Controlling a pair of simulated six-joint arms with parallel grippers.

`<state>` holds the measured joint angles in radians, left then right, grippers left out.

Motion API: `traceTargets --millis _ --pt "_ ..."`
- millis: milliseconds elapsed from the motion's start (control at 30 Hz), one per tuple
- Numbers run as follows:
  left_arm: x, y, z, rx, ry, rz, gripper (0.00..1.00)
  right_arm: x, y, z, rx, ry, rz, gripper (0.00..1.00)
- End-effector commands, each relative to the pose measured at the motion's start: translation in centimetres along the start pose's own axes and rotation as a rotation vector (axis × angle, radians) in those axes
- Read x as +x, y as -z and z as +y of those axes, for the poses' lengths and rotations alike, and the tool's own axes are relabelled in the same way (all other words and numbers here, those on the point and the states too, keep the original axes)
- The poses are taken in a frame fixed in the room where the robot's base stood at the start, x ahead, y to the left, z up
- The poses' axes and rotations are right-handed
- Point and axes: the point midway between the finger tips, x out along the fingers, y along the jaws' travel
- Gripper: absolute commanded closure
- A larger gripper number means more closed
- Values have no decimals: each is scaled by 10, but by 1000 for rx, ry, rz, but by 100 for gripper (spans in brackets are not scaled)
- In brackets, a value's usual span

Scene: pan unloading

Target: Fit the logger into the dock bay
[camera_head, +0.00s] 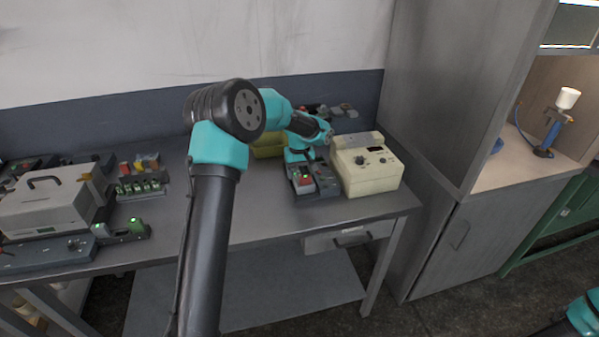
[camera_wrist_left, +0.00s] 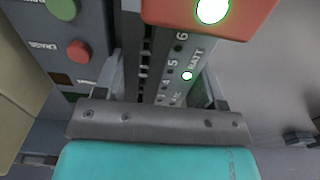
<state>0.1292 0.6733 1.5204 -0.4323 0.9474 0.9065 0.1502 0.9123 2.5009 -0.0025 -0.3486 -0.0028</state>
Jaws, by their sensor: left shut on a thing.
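In the head view my left gripper (camera_head: 303,163) points down over a dark dock (camera_head: 325,188) on the right part of the bench. A logger with a red-orange end (camera_head: 305,182) is at the dock's left side, under the gripper. In the left wrist view the logger's red-orange end (camera_wrist_left: 260,18) carries a bright lamp, and a grey face marked with numbers and BATT runs below it. The left gripper (camera_wrist_left: 165,88) is shut on the logger. The dock panel (camera_wrist_left: 45,40) with a green and a red button is close beside it. How deep the logger sits in a bay is hidden.
A cream box with knobs (camera_head: 370,172) stands close right of the dock. A yellow bin (camera_head: 268,147) is behind my arm. A white case (camera_head: 45,205) and units with green lamps (camera_head: 140,187) fill the bench's left. The bench front between is clear.

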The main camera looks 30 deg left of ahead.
Motion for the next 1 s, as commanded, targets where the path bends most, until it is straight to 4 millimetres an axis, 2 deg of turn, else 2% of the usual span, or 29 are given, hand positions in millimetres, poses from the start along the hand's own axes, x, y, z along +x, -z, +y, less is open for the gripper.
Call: traceTargets --millis 367,400,667,1000 --pt "3 0 0 0 0 1 70 0 0 0 0 0 0 57" --pt "3 0 0 0 0 0 32 0 0 0 0 0 0 57" --pt "3 0 0 0 0 0 8 0 0 0 0 0 0 57" --pt "4 0 2 1 -3 1 6 0 0 0 0 0 0 57"
